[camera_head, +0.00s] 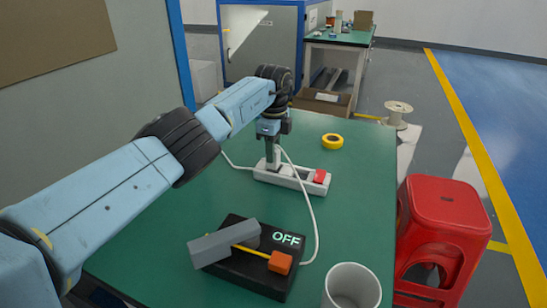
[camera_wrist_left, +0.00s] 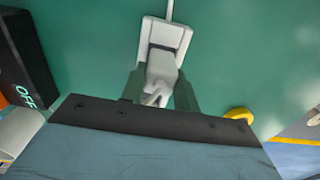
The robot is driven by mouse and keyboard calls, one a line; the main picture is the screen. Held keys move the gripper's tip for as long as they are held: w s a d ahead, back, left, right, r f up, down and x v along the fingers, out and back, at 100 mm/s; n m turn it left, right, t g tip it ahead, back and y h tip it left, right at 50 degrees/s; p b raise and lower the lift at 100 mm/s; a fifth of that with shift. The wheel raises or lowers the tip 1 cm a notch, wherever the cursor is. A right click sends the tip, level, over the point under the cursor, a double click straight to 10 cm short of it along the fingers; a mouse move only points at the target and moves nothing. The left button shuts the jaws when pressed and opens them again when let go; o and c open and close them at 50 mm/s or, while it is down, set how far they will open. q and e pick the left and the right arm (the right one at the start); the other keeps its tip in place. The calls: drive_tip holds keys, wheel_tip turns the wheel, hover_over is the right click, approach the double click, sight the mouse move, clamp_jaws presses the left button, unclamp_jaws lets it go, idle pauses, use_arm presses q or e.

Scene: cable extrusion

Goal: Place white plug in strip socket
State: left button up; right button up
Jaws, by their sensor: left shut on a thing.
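The white strip socket (camera_head: 297,179) lies on the green table, with a red switch (camera_head: 320,176) at its right end. My left gripper (camera_head: 273,156) points down over the strip's left part. It is shut on the white plug, which shows between the two fingers in the left wrist view (camera_wrist_left: 161,70). The plug is at or just over the strip's end, which also shows in the wrist view (camera_wrist_left: 179,36). The fingers and plug hide the contact, so I cannot tell whether the plug is seated. My right gripper is out of view.
A black box (camera_head: 268,275) reading OFF, with a grey block (camera_head: 222,244) and an orange cube (camera_head: 280,262), lies in front. A white cable (camera_head: 310,212) curves across the table (camera_head: 352,210). A cup (camera_head: 352,290), yellow tape (camera_head: 332,141) and red stool (camera_head: 445,205) are nearby.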

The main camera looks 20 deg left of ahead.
use_arm(q)
drive_tip(key=shift+f, duration=0.8)
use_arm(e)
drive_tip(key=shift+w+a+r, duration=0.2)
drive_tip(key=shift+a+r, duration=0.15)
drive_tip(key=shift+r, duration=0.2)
use_arm(q)
drive_tip(key=shift+f, duration=0.15)
drive_tip(key=o, duration=1)
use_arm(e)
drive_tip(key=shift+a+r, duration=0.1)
use_arm(q)
drive_tip(key=shift+r, duration=0.25)
wheel_tip(320, 180, up, 11)
drive_tip(key=p, duration=0.3)
drive_tip(key=shift+r, duration=0.45)
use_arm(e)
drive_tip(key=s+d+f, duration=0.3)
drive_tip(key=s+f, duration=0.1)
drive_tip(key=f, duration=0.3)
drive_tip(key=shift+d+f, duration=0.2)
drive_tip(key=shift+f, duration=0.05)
